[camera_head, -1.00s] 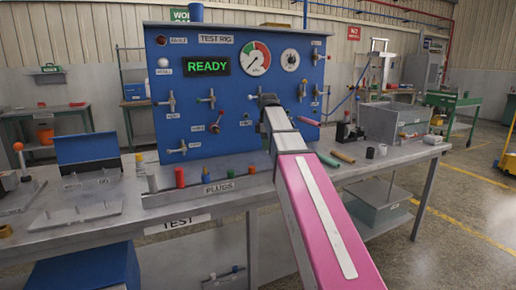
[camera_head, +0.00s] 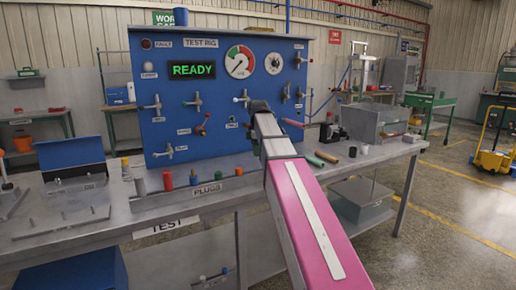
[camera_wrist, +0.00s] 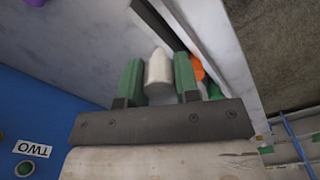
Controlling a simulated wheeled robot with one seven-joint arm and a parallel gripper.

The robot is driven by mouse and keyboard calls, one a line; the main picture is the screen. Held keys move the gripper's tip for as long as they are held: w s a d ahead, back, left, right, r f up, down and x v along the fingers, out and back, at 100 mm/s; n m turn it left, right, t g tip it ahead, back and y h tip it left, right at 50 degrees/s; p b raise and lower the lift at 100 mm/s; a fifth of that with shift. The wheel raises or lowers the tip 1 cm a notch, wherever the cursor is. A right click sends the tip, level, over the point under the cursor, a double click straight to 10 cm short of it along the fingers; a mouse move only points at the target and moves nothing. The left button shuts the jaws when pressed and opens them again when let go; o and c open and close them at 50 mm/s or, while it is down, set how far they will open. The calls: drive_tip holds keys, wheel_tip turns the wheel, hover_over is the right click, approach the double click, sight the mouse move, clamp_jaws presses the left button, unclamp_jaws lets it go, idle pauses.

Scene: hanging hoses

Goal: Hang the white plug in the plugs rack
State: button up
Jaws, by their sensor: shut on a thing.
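The white plug (camera_wrist: 158,72) is held between the two green fingers of my gripper (camera_wrist: 158,82) in the wrist view, its rounded tip showing beyond the palm. In the head view my gripper (camera_head: 258,107) is at the arm's end in front of the blue panel; its fingers and the plug cannot be made out there. The plugs rack (camera_head: 215,197) is a grey strip labelled PLUGS along the bench front. Orange also shows behind one finger in the wrist view (camera_wrist: 197,68).
The blue test panel (camera_head: 220,130) stands behind the rack, with protruding valves and gauges. Loose cylinders, one green (camera_head: 314,161) and one tan (camera_head: 327,156), lie right of my arm. A grey box (camera_head: 375,122) stands further right; a blue open case (camera_head: 72,158) is at left.

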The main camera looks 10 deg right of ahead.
drive_tip(key=shift+f, duration=2.05)
drive_tip(key=shift+f, duration=1.6)
drive_tip(key=o, duration=1)
wheel_tip(320, 180, up, 11)
drive_tip(key=shift+f, duration=0.15)
